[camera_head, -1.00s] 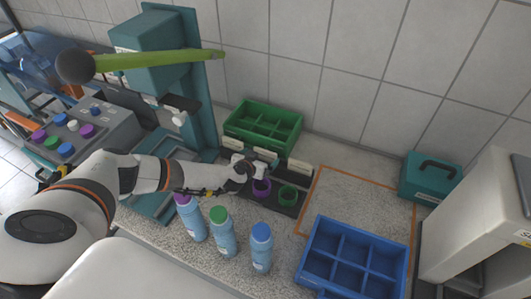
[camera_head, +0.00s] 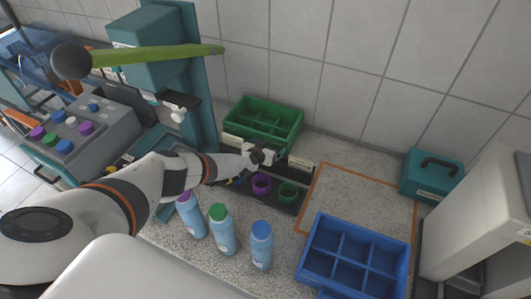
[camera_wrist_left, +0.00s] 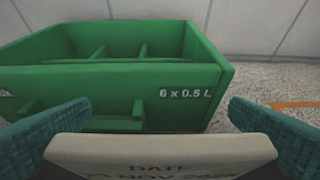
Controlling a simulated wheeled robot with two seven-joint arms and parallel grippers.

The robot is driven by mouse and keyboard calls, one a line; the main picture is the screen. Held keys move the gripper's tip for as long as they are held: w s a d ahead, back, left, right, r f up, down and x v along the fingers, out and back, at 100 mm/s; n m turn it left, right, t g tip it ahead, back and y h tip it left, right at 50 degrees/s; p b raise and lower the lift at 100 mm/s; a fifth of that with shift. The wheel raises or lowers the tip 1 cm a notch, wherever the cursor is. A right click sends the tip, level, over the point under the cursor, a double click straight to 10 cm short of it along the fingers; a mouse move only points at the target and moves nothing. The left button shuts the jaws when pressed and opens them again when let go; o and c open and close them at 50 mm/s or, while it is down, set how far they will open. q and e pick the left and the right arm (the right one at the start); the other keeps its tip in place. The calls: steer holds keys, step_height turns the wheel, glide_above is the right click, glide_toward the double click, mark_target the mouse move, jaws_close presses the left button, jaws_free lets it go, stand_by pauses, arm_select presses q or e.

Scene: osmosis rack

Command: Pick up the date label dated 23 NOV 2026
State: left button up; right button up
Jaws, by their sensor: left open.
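A pale date label (camera_wrist_left: 160,155) stands between the two teal-padded fingers of my left gripper in the left wrist view. It reads "DATE" with a partly cut line ending "NOV 202-"; the day is not legible. In the head view my left gripper (camera_head: 264,154) is at the middle of the label row, in front of the green crate, and hides the label there. The gripper is open, one finger on each side of the label. Another pale label (camera_head: 300,164) stands to its right, and one (camera_head: 232,141) to its left. My right gripper is not in view.
The green crate (camera_wrist_left: 110,88), marked "6 x 0.5 L", stands just behind the labels. Purple (camera_head: 261,184) and green (camera_head: 288,192) rings sit in front. Several capped bottles (camera_head: 222,232) stand nearer. A blue crate (camera_head: 392,257) is at right; the orange-outlined area (camera_head: 350,195) is clear.

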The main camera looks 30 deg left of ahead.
arm_select(q)
steer(key=c, duration=0.9)
steer(key=shift+r, duration=0.1)
step_height(320, 180, up, 10)
steer(key=shift+p, duration=0.4)
